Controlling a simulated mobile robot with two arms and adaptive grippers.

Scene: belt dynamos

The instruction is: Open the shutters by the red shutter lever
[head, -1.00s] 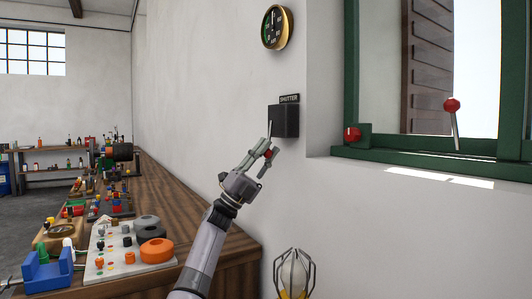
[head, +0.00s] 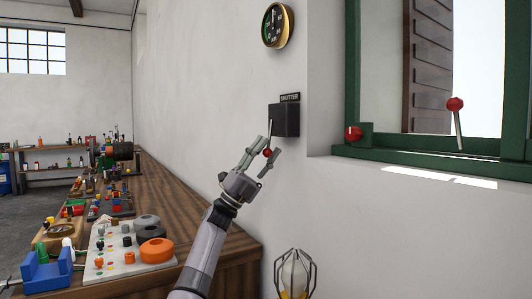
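A black box (head: 286,120) labelled SHUTTER is mounted on the white wall. A thin lever hangs down from its left side and ends in a red knob (head: 267,153). My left gripper (head: 263,151) is just below the box with its fingers spread apart, one on each side of the red knob. I cannot tell whether a finger touches it. A brown slatted shutter (head: 427,65) shows at an angle through the green-framed window, with bright sky beside it. My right gripper is not in view.
A red-knobbed handle (head: 455,106) stands on the green window frame (head: 420,158), and another red knob (head: 352,133) is at its corner. A round gauge (head: 277,25) hangs above the box. A caged lamp (head: 294,273) is below. A cluttered wooden bench (head: 190,205) runs along the wall.

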